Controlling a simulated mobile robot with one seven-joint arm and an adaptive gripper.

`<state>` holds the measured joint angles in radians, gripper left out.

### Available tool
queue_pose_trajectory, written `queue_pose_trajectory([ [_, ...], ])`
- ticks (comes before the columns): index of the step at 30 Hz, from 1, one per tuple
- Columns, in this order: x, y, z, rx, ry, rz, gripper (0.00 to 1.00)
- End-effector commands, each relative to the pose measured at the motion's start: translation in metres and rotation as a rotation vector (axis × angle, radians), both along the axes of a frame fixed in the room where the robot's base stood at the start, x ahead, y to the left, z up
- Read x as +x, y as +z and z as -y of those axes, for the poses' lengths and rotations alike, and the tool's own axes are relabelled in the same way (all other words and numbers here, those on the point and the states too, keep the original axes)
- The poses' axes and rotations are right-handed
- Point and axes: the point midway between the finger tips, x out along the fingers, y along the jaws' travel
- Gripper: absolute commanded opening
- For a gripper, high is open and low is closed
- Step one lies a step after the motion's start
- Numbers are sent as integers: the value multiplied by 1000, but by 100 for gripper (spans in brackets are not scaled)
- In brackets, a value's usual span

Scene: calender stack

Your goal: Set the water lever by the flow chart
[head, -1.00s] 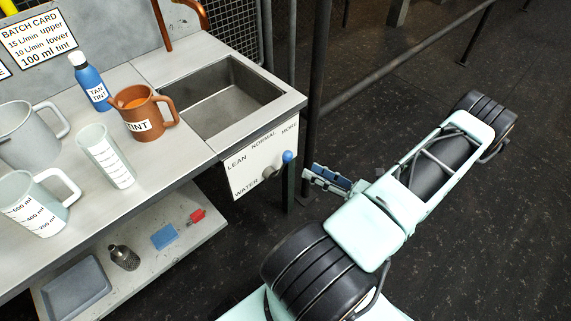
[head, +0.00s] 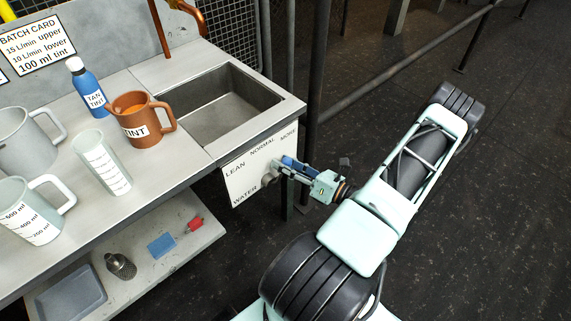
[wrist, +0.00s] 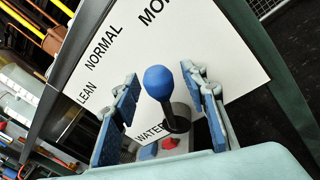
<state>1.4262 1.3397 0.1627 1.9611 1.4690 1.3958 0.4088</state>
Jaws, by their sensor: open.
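The water lever has a blue ball knob (wrist: 160,82) on a dark stem (wrist: 168,112). In the wrist view the knob stands between my two fingers, with visible gaps on both sides. My gripper (wrist: 159,90) is open around it, not clamped. In the head view my gripper (head: 285,166) is at the white lever panel (head: 245,182) and hides the knob; the grey lever hub (head: 267,179) shows beside it. The panel is marked LEAN, NORMAL, MORE and WATER. The lever's exact setting is hard to tell now. The batch card (head: 36,46) reads 15 L/min upper, 10 L/min lower, 100 ml tint.
The panel hangs below the sink (head: 222,105) at the bench's right end. A tint jug (head: 140,115), blue tint bottle (head: 88,90) and measuring vessels (head: 102,160) stand on the bench. A dark post (head: 312,100) rises behind my gripper. A lower shelf (head: 185,215) holds small items.

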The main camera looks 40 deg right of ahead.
Motion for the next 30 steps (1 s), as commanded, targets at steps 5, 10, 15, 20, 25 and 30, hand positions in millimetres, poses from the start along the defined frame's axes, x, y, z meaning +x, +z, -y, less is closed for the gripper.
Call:
queue_pose_trajectory([
  [5, 0, 0, 0, 0, 0, 0, 34],
  [10, 0, 0, 0, 0, 0, 0, 15],
  [15, 0, 0, 0, 0, 0, 0, 0],
  [20, 0, 0, 0, 0, 0, 0, 0],
  [25, 0, 1, 0, -9, 0, 1, 0],
  [30, -1, 4, -1, -60, 1, 4, 0],
])
